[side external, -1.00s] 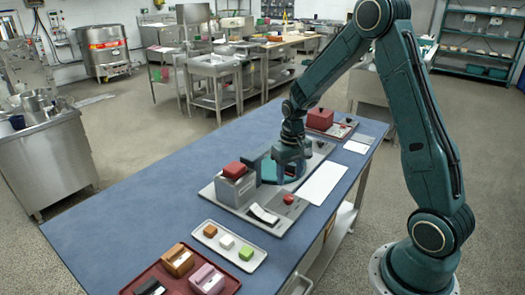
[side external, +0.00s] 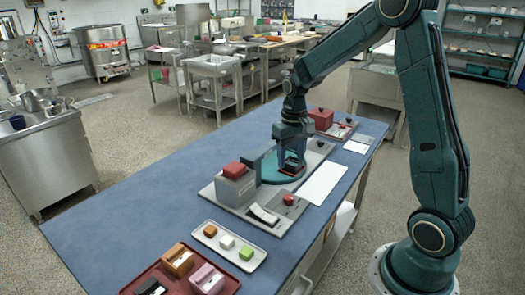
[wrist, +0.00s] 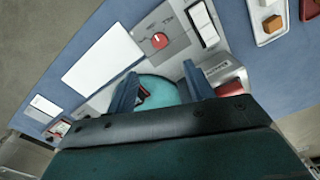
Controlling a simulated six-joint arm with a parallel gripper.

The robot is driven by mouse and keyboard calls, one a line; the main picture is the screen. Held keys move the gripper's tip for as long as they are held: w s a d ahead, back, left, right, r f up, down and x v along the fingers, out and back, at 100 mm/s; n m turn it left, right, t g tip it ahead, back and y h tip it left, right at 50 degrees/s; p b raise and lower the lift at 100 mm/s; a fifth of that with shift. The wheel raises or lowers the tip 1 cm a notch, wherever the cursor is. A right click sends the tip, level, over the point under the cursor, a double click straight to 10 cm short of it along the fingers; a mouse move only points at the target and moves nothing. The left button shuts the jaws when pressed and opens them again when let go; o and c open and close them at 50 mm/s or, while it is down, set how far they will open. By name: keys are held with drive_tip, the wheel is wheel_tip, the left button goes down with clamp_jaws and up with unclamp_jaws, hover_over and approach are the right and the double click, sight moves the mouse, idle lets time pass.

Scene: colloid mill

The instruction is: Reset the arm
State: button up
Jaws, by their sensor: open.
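My gripper (side external: 291,158) points down over the teal round plate (side external: 270,174) of the machine on the blue table. In the wrist view my gripper (wrist: 162,88) shows two blue fingers spread apart. A small dark and red part (wrist: 143,97) shows on the teal plate beside one finger; it also shows below the fingers in the side view (side external: 291,167). No held object is visible between the fingers. The machine's grey base (side external: 233,204) carries a grey block with a red top (side external: 235,170), a white rocker (side external: 264,214) and a red knob (side external: 288,199).
A white sheet (side external: 323,183) lies right of the machine. A white tray (side external: 214,251) with small coloured blocks and a dark red tray (side external: 222,284) with larger ones are at the front. A red box (side external: 321,118) stands behind. The table's left side is clear.

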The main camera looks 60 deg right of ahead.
drive_tip(key=s+a+r+n+t, duration=0.1)
drive_tip(key=s+a+r, duration=0.3)
drive_tip(key=r, duration=0.2)
drive_tip(key=s+a+r+n+t, duration=0.1)
drive_tip(key=s+a+r+t, duration=0.1)
drive_tip(key=s+a+r, duration=0.3)
drive_tip(key=s+a+r+n+t, duration=0.1)
drive_tip(key=s+a+r, duration=0.1)
drive_tip(key=s, duration=0.3)
drive_tip(key=s+a+r+n+t, duration=0.1)
drive_tip(key=s+a+r, duration=0.1)
drive_tip(key=s, duration=0.4)
drive_tip(key=shift+a+t, duration=0.3)
drive_tip(key=shift+a, duration=0.4)
drive_tip(key=shift+w, duration=0.1)
